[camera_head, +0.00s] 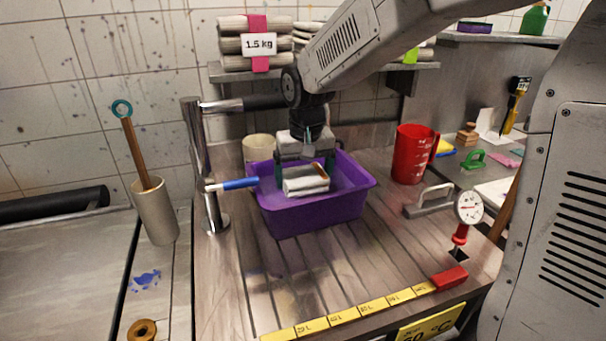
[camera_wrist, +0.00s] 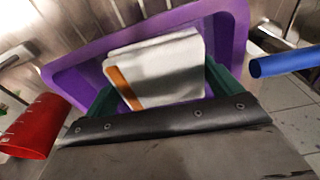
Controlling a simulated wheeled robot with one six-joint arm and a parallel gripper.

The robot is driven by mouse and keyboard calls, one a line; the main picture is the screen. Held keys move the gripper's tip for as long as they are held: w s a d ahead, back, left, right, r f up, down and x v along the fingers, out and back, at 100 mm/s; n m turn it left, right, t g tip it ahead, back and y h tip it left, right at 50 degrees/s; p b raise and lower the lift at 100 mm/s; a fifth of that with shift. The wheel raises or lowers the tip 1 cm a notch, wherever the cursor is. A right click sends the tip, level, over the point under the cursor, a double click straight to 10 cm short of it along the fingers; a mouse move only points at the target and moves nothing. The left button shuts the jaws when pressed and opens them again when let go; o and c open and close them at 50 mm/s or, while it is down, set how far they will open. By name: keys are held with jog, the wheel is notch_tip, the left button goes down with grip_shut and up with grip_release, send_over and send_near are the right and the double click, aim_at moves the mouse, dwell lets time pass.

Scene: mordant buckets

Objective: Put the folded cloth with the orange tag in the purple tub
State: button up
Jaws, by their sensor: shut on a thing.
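The folded cloth (camera_head: 306,181) is white with an orange tag, and it also shows in the wrist view (camera_wrist: 165,65), where the orange tag (camera_wrist: 125,88) runs along its left side. My gripper (camera_head: 305,172) is shut on the cloth, with a green finger at each side of it. The purple tub (camera_head: 318,216) stands on the wooden board. The cloth is over the tub's opening, within its rim as seen from the head; how far it is above the tub floor I cannot tell. In the wrist view the purple rim (camera_wrist: 240,45) surrounds the cloth.
A metal tap post (camera_head: 201,165) with a blue-tipped spout (camera_head: 240,184) reaches the tub's left rim. A red jug (camera_head: 411,154) stands to the right, with a grey-handled block (camera_head: 429,202) and dial gauge (camera_head: 468,208) nearby. The board in front is mostly clear.

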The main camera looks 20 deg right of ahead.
aim_at(305, 176)
jog(key=shift+f, duration=0.1)
jog(key=o, duration=0.8)
jog(key=shift+f, duration=0.1)
notch_tip(305, 176, up, 12)
jog(key=s, duration=0.1)
jog(key=s+d+f, duration=0.2)
jog(key=s, duration=0.7)
jog(key=s+d+f, duration=0.2)
jog(key=s+d, duration=0.1)
jog(key=s, duration=0.7)
jog(key=s+d+f, duration=0.2)
jog(key=s, duration=0.7)
jog(key=shift+s+d+f+n, duration=0.15)
jog(key=shift+s+f+n, duration=0.05)
jog(key=shift+f+n, duration=0.1)
